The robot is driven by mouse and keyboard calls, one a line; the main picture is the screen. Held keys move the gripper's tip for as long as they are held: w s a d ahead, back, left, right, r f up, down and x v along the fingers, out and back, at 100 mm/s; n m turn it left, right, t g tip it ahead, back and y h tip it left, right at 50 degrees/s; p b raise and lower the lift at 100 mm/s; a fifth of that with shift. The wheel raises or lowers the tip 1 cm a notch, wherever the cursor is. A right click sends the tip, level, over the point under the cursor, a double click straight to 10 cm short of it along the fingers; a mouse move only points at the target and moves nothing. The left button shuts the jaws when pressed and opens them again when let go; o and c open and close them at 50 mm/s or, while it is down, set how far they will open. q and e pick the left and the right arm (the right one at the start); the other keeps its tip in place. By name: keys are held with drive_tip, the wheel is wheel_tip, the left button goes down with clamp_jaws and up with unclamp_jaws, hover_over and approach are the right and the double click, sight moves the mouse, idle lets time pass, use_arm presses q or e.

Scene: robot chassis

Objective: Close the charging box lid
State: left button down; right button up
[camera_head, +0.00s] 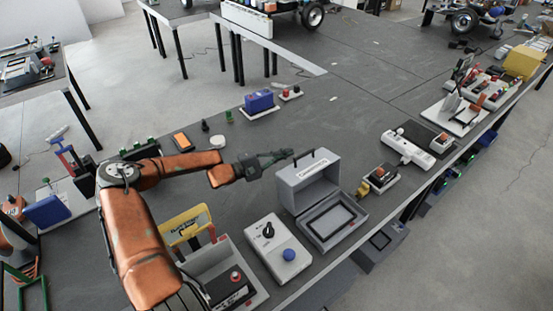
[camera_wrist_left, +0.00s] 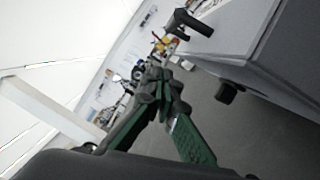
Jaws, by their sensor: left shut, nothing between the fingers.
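The grey charging box (camera_head: 330,222) stands on the dark table right of centre in the head view. Its lid (camera_head: 308,180) is raised upright, with a dark handle (camera_head: 305,155) on its top edge. The open tray shows a dark rectangular frame inside. My left gripper (camera_head: 290,153) is shut and empty, close behind the lid near its upper left edge; I cannot tell if it touches. In the left wrist view the shut fingers (camera_wrist_left: 160,80) point forward, and the lid (camera_wrist_left: 265,45) fills the upper right with its dark handle (camera_wrist_left: 192,25). My right gripper is not in view.
A white box with a knob and blue button (camera_head: 278,248) stands left of the charging box. A small red-button box (camera_head: 381,176) and a white power strip (camera_head: 408,149) are to the right.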

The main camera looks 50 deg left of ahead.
use_arm(q)
drive_tip(key=shift+w+d+r+p, duration=0.15)
drive_tip(key=shift+d+r, duration=0.1)
drive_tip(key=shift+d, duration=0.45)
drive_tip(key=shift+w+d+r+p, duration=0.15)
drive_tip(key=shift+d+r, duration=0.15)
drive_tip(key=shift+d, duration=0.35)
drive_tip(key=shift+d+r+p, duration=0.15)
drive_tip(key=shift+d+r, duration=0.1)
drive_tip(key=shift+d, duration=0.45)
